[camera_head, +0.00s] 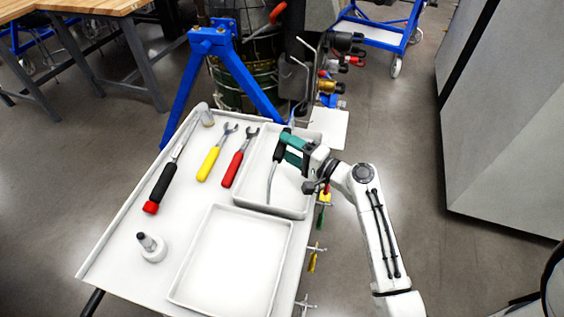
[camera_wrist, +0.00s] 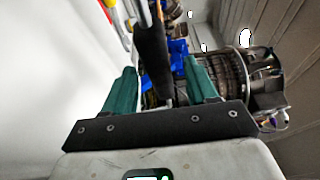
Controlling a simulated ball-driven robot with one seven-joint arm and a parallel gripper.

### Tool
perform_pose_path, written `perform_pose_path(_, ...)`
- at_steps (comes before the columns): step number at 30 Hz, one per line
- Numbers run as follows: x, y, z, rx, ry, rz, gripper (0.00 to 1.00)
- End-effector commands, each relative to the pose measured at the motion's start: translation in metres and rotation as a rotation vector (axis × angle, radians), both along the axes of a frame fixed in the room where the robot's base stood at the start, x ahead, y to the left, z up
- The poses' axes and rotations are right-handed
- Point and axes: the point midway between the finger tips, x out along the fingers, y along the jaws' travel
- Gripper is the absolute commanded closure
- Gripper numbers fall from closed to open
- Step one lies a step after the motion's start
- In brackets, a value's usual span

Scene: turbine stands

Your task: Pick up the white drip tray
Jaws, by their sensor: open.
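Two shallow white trays lie on the white table top. The nearer tray (camera_head: 232,262) is empty. The farther tray (camera_head: 287,208) holds a tool with a black handle (camera_head: 279,152) and a bent grey shaft (camera_head: 270,185). I cannot tell which one is the drip tray. My gripper (camera_head: 287,146), with green fingers, is over the farther tray at the black handle. In the wrist view, my gripper (camera_wrist: 163,85) is open, and the black handle (camera_wrist: 152,55) shows between its fingers. I cannot tell whether they touch it.
A yellow wrench (camera_head: 211,162), a red wrench (camera_head: 236,168) and a long red-and-black tool (camera_head: 161,187) lie left of the trays. A small white pot (camera_head: 152,248) stands left of the nearer tray. A blue stand (camera_head: 215,45) rises behind the table. Grey cabinets (camera_head: 510,120) stand at right.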

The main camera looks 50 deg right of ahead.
Motion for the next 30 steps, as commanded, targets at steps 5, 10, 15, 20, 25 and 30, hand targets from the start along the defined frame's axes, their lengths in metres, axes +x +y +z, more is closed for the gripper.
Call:
perform_pose_path(5,0.021,0.001,0.001,0.000,-0.001,-0.001,0.43)
perform_pose_path(10,0.025,0.001,-0.001,-0.001,0.000,-0.002,0.43)
perform_pose_path(15,0.024,0.001,-0.001,-0.001,0.000,-0.002,0.47)
perform_pose_path(20,0.024,0.001,-0.001,0.000,0.000,-0.002,0.63)
perform_pose_path(25,0.024,0.001,-0.001,0.000,0.000,-0.002,0.79)
perform_pose_path(30,0.024,0.001,-0.001,0.000,0.000,-0.002,0.95)
